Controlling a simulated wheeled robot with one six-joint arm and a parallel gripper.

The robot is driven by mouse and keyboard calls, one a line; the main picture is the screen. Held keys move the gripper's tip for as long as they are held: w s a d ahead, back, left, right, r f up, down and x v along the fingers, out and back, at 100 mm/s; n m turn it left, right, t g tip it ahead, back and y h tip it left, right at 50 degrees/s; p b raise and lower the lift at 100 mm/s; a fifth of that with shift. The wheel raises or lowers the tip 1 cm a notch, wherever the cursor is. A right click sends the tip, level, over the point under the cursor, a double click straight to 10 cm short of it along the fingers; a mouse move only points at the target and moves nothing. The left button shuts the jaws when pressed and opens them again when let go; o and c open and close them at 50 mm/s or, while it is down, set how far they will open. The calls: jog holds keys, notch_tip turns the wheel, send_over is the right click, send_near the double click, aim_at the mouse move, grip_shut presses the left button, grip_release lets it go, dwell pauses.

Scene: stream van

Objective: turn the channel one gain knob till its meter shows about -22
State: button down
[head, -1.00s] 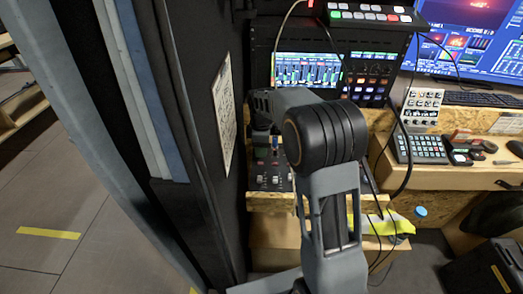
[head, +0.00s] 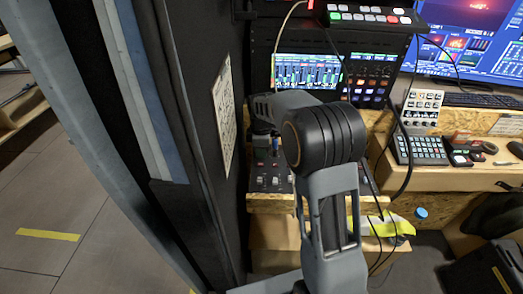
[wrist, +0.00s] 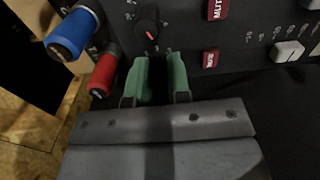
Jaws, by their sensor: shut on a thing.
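In the wrist view my gripper (wrist: 160,60) has two green fingers, a gap apart, at the face of a black mixer panel (wrist: 185,20). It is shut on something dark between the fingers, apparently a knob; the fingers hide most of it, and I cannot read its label. A black knob with a red pointer line (wrist: 148,24) shows just beyond the fingertips. In the head view the mixer (head: 268,182) stands on a wooden shelf, partly behind my arm, and my gripper is hidden. A screen with meter bars (head: 306,70) is above; its numbers are too small to read.
A blue plug (wrist: 72,35) and a red plug (wrist: 103,74) stick out close left of the fingers. Red buttons (wrist: 211,58) and a white fader cap (wrist: 288,51) lie to the right. A dark wall panel (head: 205,120) stands close left of my arm.

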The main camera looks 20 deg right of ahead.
jog(key=shift+m, duration=0.3)
jog(key=m+p, duration=0.2)
jog(key=m, duration=0.1)
jog(key=shift+r, duration=0.1)
jog(key=m+p, duration=0.1)
jog(key=m, duration=0.3)
jog(key=shift+m, duration=0.4)
jog(key=m+p, duration=0.1)
jog(key=m, duration=0.3)
jog(key=shift+m+p, duration=0.65)
jog(key=shift+m, duration=1.55)
jog(key=c, duration=1.1)
grip_release()
